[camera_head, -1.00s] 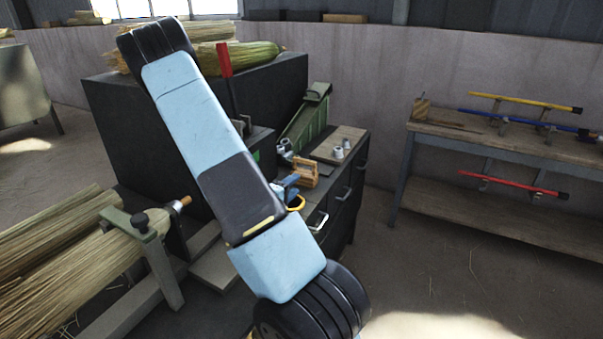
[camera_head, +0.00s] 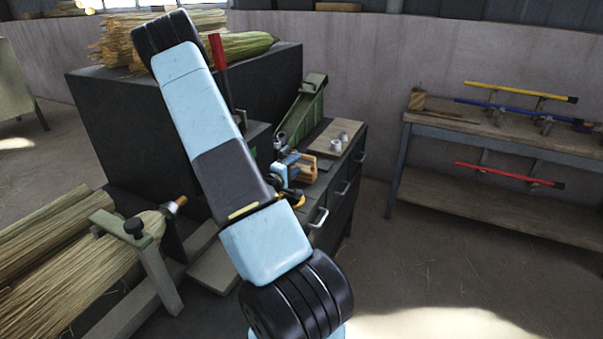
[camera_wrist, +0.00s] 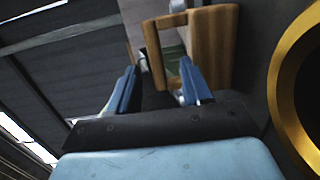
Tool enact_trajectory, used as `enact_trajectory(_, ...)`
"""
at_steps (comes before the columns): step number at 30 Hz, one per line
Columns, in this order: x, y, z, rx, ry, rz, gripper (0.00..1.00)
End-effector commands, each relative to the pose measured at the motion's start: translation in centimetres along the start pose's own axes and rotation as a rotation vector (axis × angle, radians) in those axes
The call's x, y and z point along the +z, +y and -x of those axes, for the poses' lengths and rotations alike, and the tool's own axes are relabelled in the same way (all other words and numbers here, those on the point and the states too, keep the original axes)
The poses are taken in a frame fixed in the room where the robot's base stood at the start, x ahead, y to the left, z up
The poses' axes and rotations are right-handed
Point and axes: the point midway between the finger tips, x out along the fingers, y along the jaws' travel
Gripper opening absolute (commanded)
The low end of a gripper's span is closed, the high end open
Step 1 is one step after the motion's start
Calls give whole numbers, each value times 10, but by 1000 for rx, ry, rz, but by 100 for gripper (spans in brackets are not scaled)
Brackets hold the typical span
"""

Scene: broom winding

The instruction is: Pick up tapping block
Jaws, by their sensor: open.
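The wooden tapping block (camera_head: 305,171) sits on the dark workbench, just right of my gripper in the head view. In the wrist view, the block (camera_wrist: 214,45) shows a solid body and a handle bar, with a gap between them. My gripper (camera_wrist: 158,84) is open and empty, its two blue fingers pointing at the block. The handle bar lies between the fingertips in that view, and the right finger overlaps the gap beside the body. I cannot tell whether either finger touches the block. In the head view my gripper (camera_head: 288,170) is partly hidden by my arm.
A yellow ring (camera_wrist: 285,85) is close on the right of the wrist view. Grey metal pieces (camera_head: 338,143) stand on a board behind the block. A green sloped tool (camera_head: 302,108) is further back. A clamped straw bundle (camera_head: 85,265) lies left. A rack bench (camera_head: 480,128) stands right.

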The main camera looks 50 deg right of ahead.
Motion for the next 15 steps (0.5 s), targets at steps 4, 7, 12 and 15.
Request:
enact_trajectory(4, 1, 0, -6, 0, -2, -1, 49)
enact_trajectory(7, 1, 1, -13, 0, -3, -2, 49)
enact_trajectory(12, 2, 4, -33, 1, -3, -2, 49)
enact_trajectory(15, 2, 4, -45, 1, -3, -3, 49)
